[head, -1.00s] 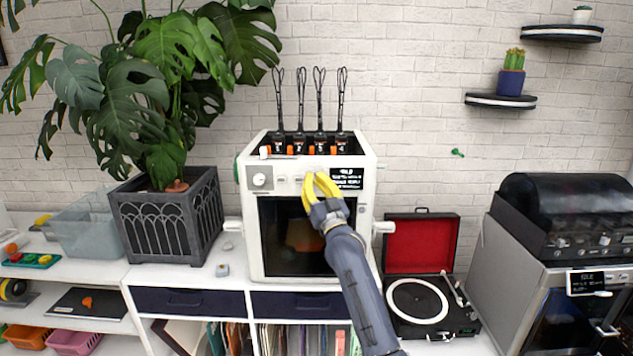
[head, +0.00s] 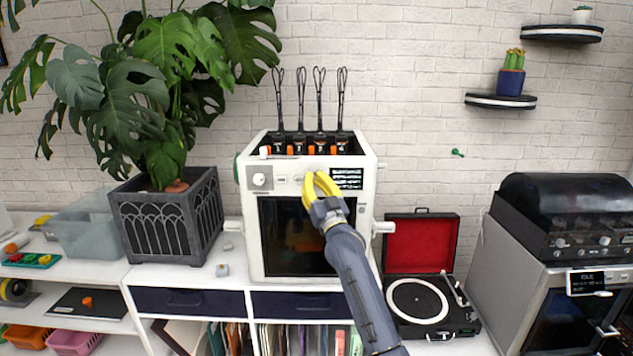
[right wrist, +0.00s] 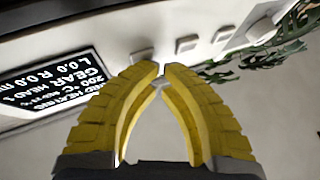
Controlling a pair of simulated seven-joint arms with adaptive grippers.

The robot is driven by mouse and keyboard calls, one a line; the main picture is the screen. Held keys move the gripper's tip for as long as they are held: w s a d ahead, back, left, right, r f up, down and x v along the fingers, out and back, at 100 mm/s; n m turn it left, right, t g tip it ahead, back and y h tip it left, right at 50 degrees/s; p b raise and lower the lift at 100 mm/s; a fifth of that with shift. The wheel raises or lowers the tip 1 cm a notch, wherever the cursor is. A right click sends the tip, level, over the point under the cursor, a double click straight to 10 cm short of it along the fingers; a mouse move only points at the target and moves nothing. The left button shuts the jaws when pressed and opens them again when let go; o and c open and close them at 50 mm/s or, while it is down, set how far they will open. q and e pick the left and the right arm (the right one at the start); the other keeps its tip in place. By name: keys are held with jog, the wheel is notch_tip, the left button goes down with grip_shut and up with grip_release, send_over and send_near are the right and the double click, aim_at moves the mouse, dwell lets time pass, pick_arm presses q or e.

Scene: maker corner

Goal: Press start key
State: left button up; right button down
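A white boxy machine (head: 366,235) with a dark front window stands on the white cabinet. Its upper front panel carries a round knob (head: 260,180), a row of small light keys (head: 282,180) and a black display (head: 347,175) with lines of white text. My right gripper (head: 317,175) is at this panel, just left of the display, its yellow fingers curved together and empty. I cannot read key labels. My left gripper is out of view.
A potted plant (head: 165,215) stands left of the machine, and a record player (head: 418,300) with a red-lined lid stands right. Another appliance (head: 585,275) is at far right. Levers stick out from the machine's sides. Two small grey pieces lie on the cabinet.

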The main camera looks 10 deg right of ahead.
jog(key=shift+s, duration=0.1)
jog(key=shift+s+a, duration=0.15)
jog(key=shift+s, duration=0.55)
jog(key=shift+s, duration=0.1)
jog(key=shift+s+a, duration=0.2)
jog(key=shift+s, duration=0.6)
jog(key=shift+s+a, duration=0.15)
jog(key=shift+s, duration=0.6)
jog(key=shift+s+a, duration=0.2)
jog(key=shift+s, duration=0.6)
